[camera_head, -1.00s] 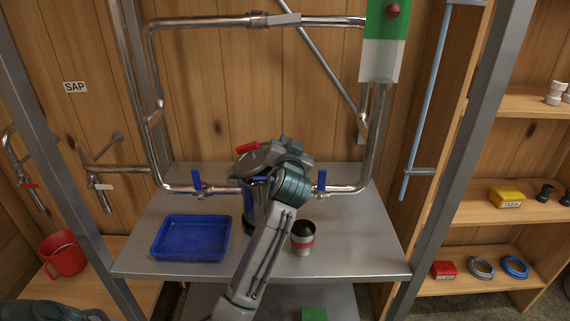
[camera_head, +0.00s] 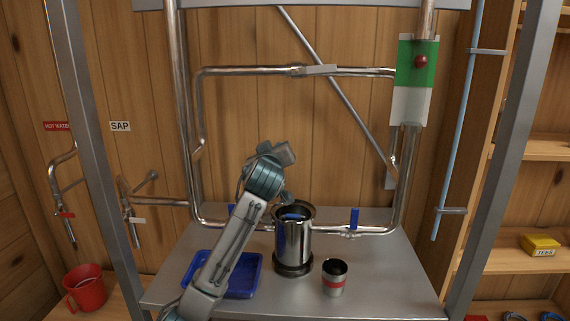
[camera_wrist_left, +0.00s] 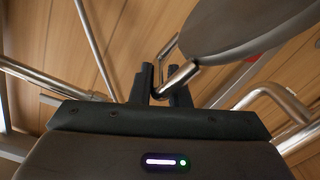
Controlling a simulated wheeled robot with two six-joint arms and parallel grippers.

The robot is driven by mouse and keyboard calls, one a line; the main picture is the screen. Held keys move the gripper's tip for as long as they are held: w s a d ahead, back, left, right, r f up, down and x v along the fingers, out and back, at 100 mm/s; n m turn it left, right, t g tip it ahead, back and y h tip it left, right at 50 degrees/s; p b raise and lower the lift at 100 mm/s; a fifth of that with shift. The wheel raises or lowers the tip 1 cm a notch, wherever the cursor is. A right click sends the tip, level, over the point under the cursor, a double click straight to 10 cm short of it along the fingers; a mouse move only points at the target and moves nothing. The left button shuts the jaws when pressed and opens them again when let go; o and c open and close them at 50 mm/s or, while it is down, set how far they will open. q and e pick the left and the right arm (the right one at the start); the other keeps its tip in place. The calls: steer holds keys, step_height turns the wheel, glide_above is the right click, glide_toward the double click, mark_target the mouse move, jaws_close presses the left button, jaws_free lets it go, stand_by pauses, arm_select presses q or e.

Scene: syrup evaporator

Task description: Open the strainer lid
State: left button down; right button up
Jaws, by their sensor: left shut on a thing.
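The strainer is a shiny steel cylinder (camera_head: 293,242) standing on the grey table. Its top rim is uncovered and blue shows inside. My left gripper (camera_wrist_left: 164,86) is shut on a metal bar handle (camera_wrist_left: 177,77). Beside the handle, in the upper right of the left wrist view, is a dark grey rounded disc (camera_wrist_left: 245,28), which looks like the strainer lid. In the head view my left wrist and gripper are above and left of the strainer mouth, and the lid is mostly hidden there. My right gripper is not in view.
A blue tray (camera_head: 246,284) lies to the left, partly behind my arm. Steel pipes (camera_head: 208,140) with a blue valve handle (camera_head: 354,219) run behind. Free table lies at the right.

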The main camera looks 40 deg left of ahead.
arm_select(q)
steer(key=shift+s+a+f+n+b, duration=0.15)
steer(key=shift+s+a+n+b, duration=0.25)
steer(key=shift+a, duration=0.35)
steer(key=shift+s+a, duration=0.4)
steer(key=shift+a, duration=0.2)
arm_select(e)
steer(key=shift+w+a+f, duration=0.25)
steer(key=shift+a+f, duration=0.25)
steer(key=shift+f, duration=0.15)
arm_select(q)
steer(key=shift+f, duration=0.15)
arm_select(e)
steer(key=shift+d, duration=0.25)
arm_select(q)
steer(key=c, duration=1.5)
jaws_free()
steer(key=shift+r, duration=0.2)
